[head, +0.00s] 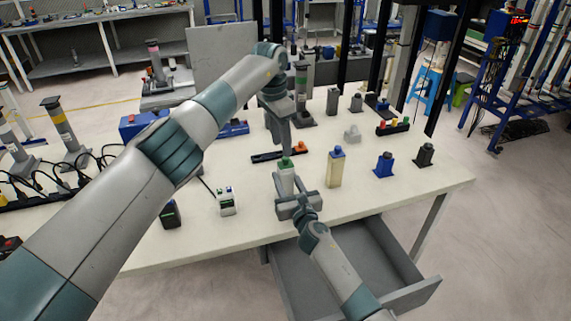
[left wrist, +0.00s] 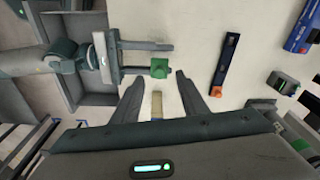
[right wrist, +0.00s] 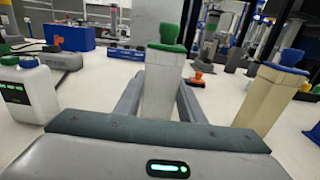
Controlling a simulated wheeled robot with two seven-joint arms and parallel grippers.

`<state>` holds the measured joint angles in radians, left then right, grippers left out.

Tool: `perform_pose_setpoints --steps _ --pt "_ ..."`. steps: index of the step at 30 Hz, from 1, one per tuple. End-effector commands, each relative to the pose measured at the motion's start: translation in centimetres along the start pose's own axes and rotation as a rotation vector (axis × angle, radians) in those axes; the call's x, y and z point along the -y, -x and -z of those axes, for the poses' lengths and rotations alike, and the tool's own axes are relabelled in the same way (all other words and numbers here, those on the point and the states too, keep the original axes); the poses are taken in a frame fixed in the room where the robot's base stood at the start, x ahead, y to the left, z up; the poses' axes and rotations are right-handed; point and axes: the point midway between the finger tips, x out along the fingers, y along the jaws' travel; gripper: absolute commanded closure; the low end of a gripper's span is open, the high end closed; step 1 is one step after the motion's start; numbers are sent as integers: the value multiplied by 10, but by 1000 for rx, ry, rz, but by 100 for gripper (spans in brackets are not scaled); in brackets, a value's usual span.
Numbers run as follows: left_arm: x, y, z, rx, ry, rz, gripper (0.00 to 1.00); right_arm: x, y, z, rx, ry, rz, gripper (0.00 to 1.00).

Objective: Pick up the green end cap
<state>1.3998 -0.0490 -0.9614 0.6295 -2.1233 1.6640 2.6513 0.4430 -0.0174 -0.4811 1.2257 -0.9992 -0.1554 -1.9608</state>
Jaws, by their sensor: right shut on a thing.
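The green end cap (head: 285,162) sits on top of an upright pale container (head: 287,183). The cap also shows in the right wrist view (right wrist: 168,36) and in the left wrist view (left wrist: 159,68), where it lies just beyond the left fingertips. My right gripper (head: 291,198) is shut on the pale container below the cap, one finger on each side. My left gripper (left wrist: 168,90) comes down from above, close to the cap, with its fingers apart and nothing clearly between them. In the head view its fingertips are hard to make out.
A cream bottle with a blue cap (head: 334,168) stands right of the held container. A white jug (head: 227,201) stands to the left. A black bar with an orange piece (head: 280,155) lies behind. An open drawer (head: 395,262) juts below the table.

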Motion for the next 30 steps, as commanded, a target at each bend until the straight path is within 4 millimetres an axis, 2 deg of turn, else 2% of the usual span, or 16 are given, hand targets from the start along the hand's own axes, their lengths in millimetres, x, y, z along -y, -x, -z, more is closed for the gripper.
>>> perform_pose_setpoints --steps 15,30 --pt "-1 -50 5 1 0 -1 60 0 0 0 -1 0 0 89" --pt "-1 -51 5 0 0 0 60 0 0 0 -1 0 0 89"
